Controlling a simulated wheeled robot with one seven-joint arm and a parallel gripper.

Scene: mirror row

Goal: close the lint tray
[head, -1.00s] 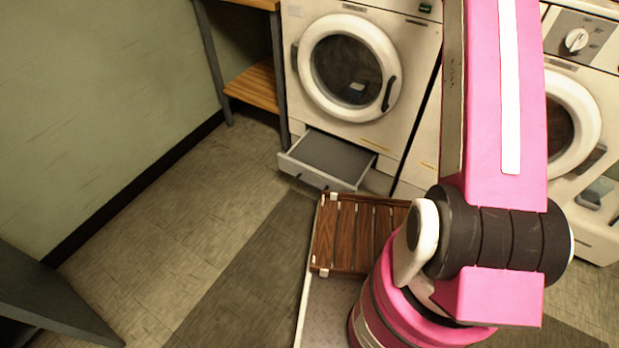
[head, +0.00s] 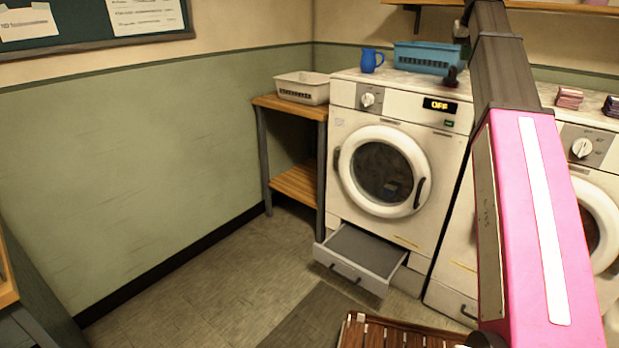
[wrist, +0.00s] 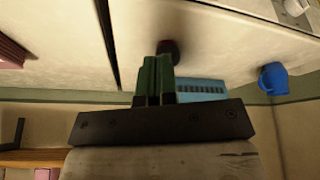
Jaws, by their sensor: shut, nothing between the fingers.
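The lint tray (head: 362,257) is a grey, shallow drawer low in the front of the left white machine (head: 400,135). It is pulled out, with a dark handle on its front, and its inside looks empty. My gripper (wrist: 158,73) shows in the wrist view with its two dark green fingers together and nothing between them. It is up above the machine tops, well apart from the tray. The tray is not in the wrist view.
A blue basket (head: 426,57), a blue jug (head: 371,60) and a dark knob-like thing (head: 452,77) stand on the left machine. A wooden side table (head: 290,107) holds a pale basket (head: 302,87). A slatted wooden piece (head: 395,334) lies before the tray. Floor left of it is clear.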

